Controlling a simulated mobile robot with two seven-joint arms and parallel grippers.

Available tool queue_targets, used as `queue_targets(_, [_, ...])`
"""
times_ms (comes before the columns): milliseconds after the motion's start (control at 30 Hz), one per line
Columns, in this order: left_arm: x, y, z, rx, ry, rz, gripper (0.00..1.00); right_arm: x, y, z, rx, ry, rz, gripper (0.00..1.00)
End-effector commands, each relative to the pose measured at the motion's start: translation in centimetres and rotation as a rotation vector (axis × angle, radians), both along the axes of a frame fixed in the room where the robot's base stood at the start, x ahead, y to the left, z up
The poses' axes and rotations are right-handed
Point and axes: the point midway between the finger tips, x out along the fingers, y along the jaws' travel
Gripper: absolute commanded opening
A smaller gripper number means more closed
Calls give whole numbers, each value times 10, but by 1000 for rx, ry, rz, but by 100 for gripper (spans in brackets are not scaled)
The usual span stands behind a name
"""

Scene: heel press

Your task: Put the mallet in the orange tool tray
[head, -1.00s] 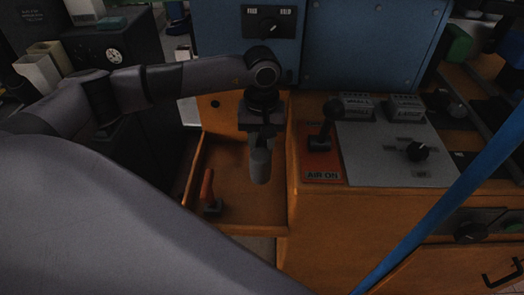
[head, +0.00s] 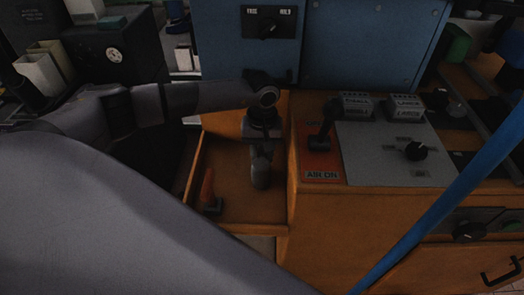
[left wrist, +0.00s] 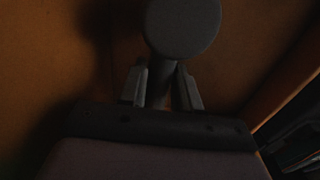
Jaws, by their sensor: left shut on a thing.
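My left gripper (head: 261,149) is shut on the mallet (head: 260,174), whose grey end shows below the fingers in the head view. In the left wrist view, the mallet's round dark end (left wrist: 183,26) shows beyond the fingertips (left wrist: 161,88), with its shaft between them. The orange tool tray (head: 262,229) is the open orange-brown box below. The gripper and mallet are inside its outline, towards its right wall. I cannot tell whether the mallet touches the tray floor. My right gripper is not in view.
A control panel (head: 385,153) with a black lever (head: 323,127) adjoins the tray on the right. A blue machine housing (head: 370,45) rises behind. The tray's middle floor is clear.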

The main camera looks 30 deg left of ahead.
Motion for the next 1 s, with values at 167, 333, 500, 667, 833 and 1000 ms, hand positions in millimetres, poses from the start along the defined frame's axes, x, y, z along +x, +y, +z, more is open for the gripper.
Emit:
queue_targets(167, [0, 0, 0, 0, 0, 0, 58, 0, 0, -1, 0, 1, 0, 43])
queue_targets(333, [0, 0, 0, 0, 0, 1, 58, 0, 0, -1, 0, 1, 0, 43])
queue_targets(500, [1, 0, 5, 0, -2, 1, 58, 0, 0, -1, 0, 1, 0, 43])
queue_targets(667, [1, 1, 29, 0, -4, 1, 58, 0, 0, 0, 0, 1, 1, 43])
queue_targets(833, [1, 0, 66, 1, -5, 0, 58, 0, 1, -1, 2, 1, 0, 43])
queue_targets(1000, [0, 0, 98, 0, -4, 0, 58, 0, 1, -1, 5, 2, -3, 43])
